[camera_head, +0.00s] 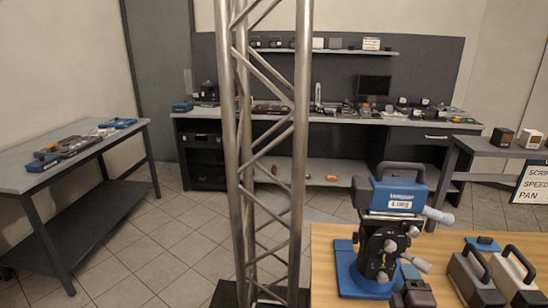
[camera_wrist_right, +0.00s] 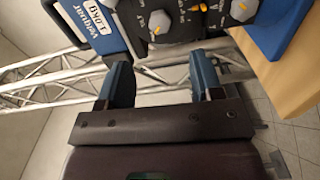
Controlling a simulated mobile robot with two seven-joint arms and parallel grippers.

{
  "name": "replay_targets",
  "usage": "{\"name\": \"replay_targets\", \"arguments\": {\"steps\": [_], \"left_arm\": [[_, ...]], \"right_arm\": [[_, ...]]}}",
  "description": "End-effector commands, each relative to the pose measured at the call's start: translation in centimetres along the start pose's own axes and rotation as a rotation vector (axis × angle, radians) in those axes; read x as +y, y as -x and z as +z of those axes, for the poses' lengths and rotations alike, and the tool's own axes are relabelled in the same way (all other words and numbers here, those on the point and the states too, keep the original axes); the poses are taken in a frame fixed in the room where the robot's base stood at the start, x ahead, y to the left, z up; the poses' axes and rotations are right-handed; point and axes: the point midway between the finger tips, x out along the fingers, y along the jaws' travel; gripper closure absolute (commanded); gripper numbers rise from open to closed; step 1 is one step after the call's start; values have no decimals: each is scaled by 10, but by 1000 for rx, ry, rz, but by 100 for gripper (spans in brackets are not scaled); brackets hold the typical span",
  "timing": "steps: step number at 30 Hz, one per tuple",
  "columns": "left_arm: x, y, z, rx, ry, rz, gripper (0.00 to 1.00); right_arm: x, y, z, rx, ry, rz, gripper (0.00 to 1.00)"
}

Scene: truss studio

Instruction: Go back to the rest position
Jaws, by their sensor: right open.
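My right gripper (camera_head: 405,273) is low at the wooden table, close to the right side of a fluid head with a blue counterweight block (camera_head: 398,194). In the right wrist view, my right gripper (camera_wrist_right: 161,78) shows two blue-grey fingers spread apart with nothing between them. The fluid head's dark body (camera_wrist_right: 190,18) with its dials is just beyond the fingertips there, and the labelled blue block (camera_wrist_right: 92,22) is at upper left. I cannot tell whether a finger touches it. My left gripper is in neither view.
The wooden table (camera_head: 330,252) also bears two handled cases (camera_head: 470,283) at right and a small blue plate (camera_head: 482,244). A metal truss column (camera_head: 300,150) stands left of the table. A grey side table (camera_head: 95,150) and a back bench (camera_head: 330,119) hold gear. Floor at left is clear.

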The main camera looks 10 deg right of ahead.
Motion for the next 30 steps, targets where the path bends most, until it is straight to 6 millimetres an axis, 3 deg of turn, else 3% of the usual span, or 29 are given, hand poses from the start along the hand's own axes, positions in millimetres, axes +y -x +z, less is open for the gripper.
{"name": "replay_targets", "arguments": {"steps": [4,8,11,16,21,24,30], "left_arm": [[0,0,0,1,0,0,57],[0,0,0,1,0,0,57],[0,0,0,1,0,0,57],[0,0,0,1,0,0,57],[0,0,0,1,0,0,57],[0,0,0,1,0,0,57],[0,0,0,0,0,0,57]], "right_arm": [[-6,1,-9,27,-276,-50,40],[-32,21,-21,35,-601,-160,40],[-62,49,-29,13,-847,-268,40],[-114,114,-38,-82,-1203,-450,40],[-148,168,-37,-176,-1322,-546,40],[-160,188,-33,-215,-1325,-569,40],[-167,200,-28,-241,-1321,-582,40]]}}
